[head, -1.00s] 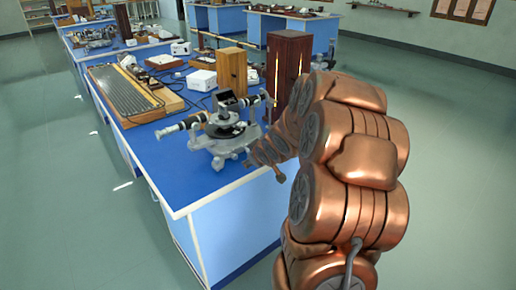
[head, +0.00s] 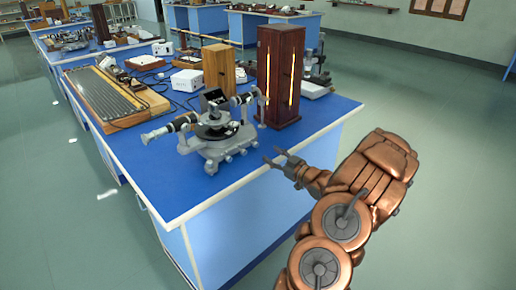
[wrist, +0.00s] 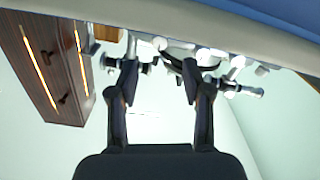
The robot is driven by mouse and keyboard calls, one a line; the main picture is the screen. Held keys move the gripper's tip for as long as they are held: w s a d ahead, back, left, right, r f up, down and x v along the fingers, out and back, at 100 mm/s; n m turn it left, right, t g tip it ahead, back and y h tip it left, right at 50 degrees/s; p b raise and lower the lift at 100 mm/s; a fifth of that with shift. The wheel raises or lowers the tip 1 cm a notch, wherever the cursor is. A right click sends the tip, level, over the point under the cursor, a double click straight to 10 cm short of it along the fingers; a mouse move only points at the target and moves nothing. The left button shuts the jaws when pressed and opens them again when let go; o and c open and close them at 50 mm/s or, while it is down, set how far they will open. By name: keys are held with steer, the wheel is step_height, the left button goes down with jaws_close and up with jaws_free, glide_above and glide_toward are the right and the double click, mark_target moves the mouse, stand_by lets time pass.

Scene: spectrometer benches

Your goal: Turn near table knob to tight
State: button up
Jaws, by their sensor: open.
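The near table (head: 215,190) has a blue top and carries a grey spectrometer (head: 213,136) with a round black platform and two telescope tubes. Its small knobs are too small to tell apart in the head view, and I cannot tell which is the task's knob. My gripper (head: 274,157) is open and empty, just right of the spectrometer's base and apart from it. The wrist view is upside down: the spectrometer (wrist: 178,50) lies beyond and partly behind my open fingers (wrist: 160,72), its small pale knobs blurred near the fingertips.
A dark wooden cabinet (head: 285,75) with lit slits stands behind the spectrometer and shows at left in the wrist view (wrist: 48,65). A lighter wooden box (head: 221,70), white box (head: 193,80) and a long grating-like board (head: 105,95) stand farther back. The floor at right is clear.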

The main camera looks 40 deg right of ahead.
mark_target(257, 146)
steer(key=shift+w+r, duration=0.1)
steer(key=shift+w, duration=0.6)
steer(key=shift+w+d+p, duration=0.1)
steer(key=shift+w+p, duration=0.45)
steer(key=shift+w, duration=2.5)
jaws_close()
